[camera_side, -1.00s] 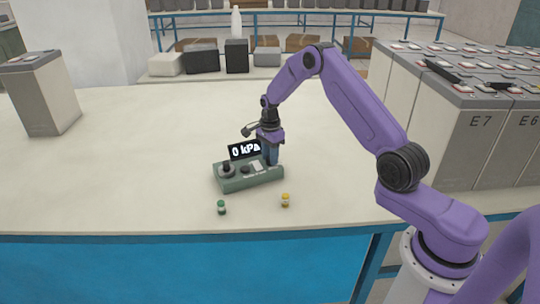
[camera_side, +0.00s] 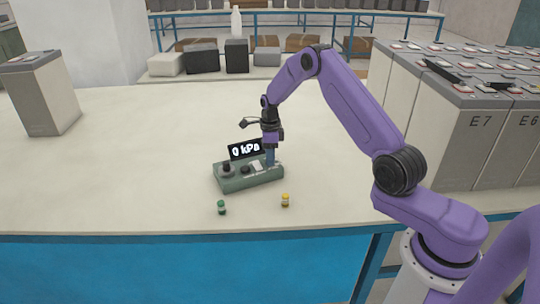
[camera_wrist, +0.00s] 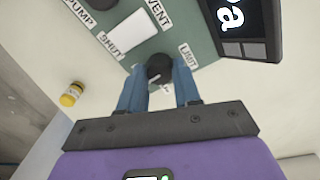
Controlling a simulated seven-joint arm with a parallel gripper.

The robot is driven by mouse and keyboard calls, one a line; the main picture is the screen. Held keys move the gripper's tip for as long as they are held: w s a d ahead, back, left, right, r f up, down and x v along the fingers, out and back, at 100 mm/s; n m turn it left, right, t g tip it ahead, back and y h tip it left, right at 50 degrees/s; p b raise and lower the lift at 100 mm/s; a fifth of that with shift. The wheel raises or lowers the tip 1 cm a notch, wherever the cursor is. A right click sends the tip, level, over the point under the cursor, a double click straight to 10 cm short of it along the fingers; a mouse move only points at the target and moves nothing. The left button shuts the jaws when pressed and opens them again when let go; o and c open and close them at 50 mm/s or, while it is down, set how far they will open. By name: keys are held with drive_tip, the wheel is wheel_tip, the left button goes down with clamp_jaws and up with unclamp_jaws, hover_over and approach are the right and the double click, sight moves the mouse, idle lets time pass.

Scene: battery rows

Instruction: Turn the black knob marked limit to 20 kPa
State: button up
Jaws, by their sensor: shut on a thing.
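The green control box (camera_side: 235,184) sits on the table. In the wrist view a black knob (camera_wrist: 160,66) with a white mark stands beside the "LIMIT" label (camera_wrist: 187,55). My gripper (camera_side: 271,163) points down at the right end of the box. In the wrist view its blue fingers (camera_wrist: 160,76) are on either side of the limit knob, shut on it. The display (camera_side: 245,149) behind the box reads 0 kPa in the side view. The wrist view shows only part of the display (camera_wrist: 235,18). In the side view the fingers hide the limit knob.
A green-capped vial (camera_side: 221,208) and a yellow-capped vial (camera_side: 285,200) stand in front of the box. Labels "SHUT", "VENT" and "PUMP" mark other controls on the box. Grey battery cells (camera_side: 490,150) fill the right; one more cell (camera_side: 40,95) stands left.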

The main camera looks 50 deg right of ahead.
drive_tip(key=shift+r, duration=0.1)
idle(0.3)
drive_tip(key=o, duration=0.8)
drive_tip(key=shift+c, duration=0.2)
wheel_tip(320, 180, up, 17)
drive_tip(key=shift+r, duration=0.2)
drive_tip(key=shift+a, duration=0.1)
